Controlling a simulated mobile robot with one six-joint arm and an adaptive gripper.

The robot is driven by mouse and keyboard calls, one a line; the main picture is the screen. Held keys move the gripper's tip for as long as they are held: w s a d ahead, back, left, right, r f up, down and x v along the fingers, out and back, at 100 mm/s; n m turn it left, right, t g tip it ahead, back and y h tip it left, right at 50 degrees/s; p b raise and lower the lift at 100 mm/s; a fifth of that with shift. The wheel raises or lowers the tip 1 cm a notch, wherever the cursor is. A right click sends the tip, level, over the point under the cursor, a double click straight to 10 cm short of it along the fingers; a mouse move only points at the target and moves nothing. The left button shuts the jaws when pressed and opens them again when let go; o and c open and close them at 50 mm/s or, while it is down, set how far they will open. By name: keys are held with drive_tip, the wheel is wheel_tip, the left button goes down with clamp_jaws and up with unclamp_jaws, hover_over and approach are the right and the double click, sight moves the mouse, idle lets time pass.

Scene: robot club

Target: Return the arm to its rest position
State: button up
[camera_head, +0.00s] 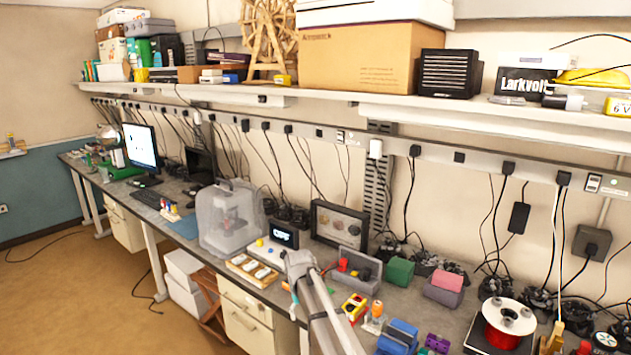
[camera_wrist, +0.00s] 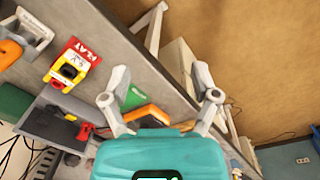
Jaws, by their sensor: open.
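In the head view my arm reaches up from the bottom middle, in front of the bench (camera_head: 405,294).
A red and yellow block (camera_wrist: 72,64) and a grey open bin (camera_wrist: 54,116) lie left of the fingers. A clear-cased machine (camera_head: 230,218), a spool (camera_head: 508,322) and several small items crowd the bench. A loaded shelf (camera_head: 330,95) runs above. The floor (camera_head: 90,300) is mostly free.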

drive_tip(key=s+d+f+m+b, duration=0.1)
drive_tip(key=s+d+f+b, duration=0.3)
drive_tip(key=s+d, duration=0.6)
drive_tip(key=s+d+f+m+b, duration=0.2)
drive_tip(key=s+d+f+b, duration=0.3)
drive_tip(key=s+d, duration=0.5)
drive_tip(key=shift+s+d+y, duration=0.3)
drive_tip(key=shift+s+d, duration=0.05)
drive_tip(key=shift+s, duration=1.8)
